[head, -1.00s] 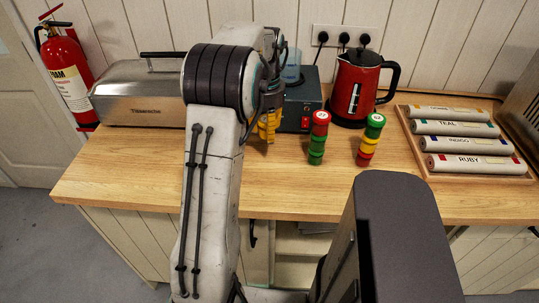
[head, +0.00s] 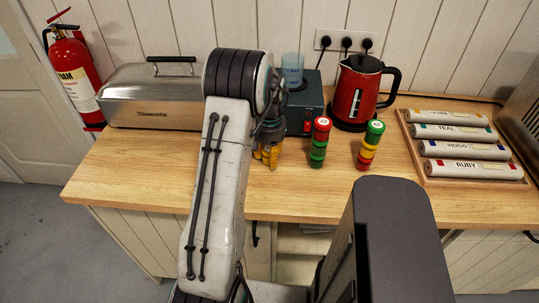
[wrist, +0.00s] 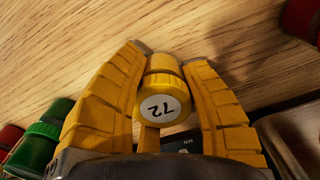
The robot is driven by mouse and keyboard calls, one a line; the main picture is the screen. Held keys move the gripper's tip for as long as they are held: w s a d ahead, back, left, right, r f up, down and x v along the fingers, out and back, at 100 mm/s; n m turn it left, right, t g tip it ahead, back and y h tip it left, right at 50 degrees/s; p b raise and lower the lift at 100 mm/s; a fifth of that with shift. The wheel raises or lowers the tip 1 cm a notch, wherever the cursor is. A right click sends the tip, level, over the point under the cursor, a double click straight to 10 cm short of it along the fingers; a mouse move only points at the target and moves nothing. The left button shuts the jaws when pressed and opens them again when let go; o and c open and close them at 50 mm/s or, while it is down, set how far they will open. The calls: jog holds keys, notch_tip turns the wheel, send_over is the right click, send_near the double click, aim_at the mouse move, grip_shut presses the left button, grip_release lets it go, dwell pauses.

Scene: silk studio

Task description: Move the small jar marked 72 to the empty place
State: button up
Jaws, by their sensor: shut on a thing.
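The small yellow jar marked 72 (wrist: 163,108) is between the two yellow fingers of my gripper (wrist: 165,75) in the wrist view. The gripper is shut on it, and its number reads upside down there. In the head view my gripper (head: 267,155) is over the worktop, left of the stacks; the jar cannot be told apart from the fingers there. One stack (head: 319,142) has a red top and green jars below. Another stack (head: 370,145) has a green top, with yellow and red below. I cannot tell which spot is the empty place.
A red kettle (head: 356,95), a grey device (head: 305,110) with a blue cup (head: 292,68), and a metal box (head: 145,97) stand behind. A wooden tray (head: 420,172) of labelled rolls is at right. The worktop (head: 140,165) is clear at front left.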

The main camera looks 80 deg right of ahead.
jog(key=shift+f, duration=0.2)
jog(key=o, duration=1.1)
jog(key=shift+r, duration=0.1)
